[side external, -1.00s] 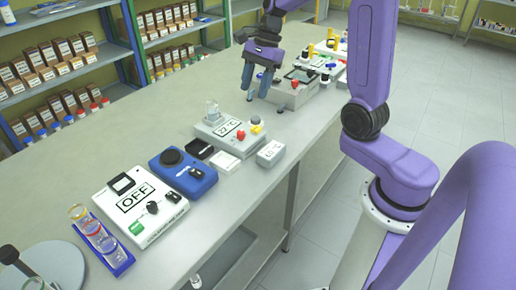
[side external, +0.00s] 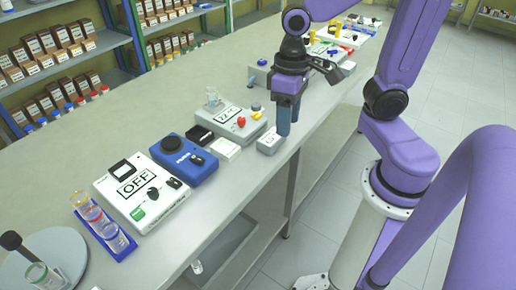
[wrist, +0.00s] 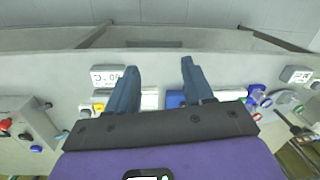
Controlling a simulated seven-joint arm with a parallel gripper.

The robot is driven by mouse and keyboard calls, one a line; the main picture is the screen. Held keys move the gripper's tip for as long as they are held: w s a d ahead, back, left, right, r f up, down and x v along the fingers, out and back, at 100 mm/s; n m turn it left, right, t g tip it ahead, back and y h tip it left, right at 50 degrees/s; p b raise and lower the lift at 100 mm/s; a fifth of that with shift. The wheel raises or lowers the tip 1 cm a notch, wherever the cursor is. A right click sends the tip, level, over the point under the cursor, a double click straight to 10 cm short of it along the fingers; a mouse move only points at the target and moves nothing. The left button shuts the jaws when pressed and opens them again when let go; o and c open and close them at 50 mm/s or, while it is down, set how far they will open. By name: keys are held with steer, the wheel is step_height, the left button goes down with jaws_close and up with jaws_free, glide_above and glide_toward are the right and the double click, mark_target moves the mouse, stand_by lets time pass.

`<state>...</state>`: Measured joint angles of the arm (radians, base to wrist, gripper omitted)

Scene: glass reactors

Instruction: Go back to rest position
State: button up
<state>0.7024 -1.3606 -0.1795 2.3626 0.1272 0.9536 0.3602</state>
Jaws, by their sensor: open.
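My gripper (side external: 288,116) hangs fingers-down over the front edge of the bench (side external: 235,190), just behind the small grey display box (side external: 270,141) in the side external view. In the wrist view its two blue fingers (wrist: 158,78) are apart with nothing between them. The display box also shows in the wrist view (wrist: 105,77), beside the left finger. A grey device with a 22 °C display (side external: 230,122) stands left of the gripper, with a small glass vessel (side external: 213,102) on it.
A blue device (side external: 185,158), a white device reading OFF (side external: 138,192) and a blue rack of glass tubes (side external: 118,243) line the near bench. More devices (side external: 325,50) stand at the far end. Shelves (side external: 120,50) are behind. The floor (side external: 430,130) in front is clear.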

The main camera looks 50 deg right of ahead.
steer(key=s+f+n, duration=0.1)
steer(key=s+n, duration=0.8)
steer(key=n, duration=0.1)
steer(key=shift+s+d+t+h, duration=0.2)
steer(key=shift+d+t+h, duration=0.1)
steer(key=shift+t, duration=0.1)
stand_by(1.0)
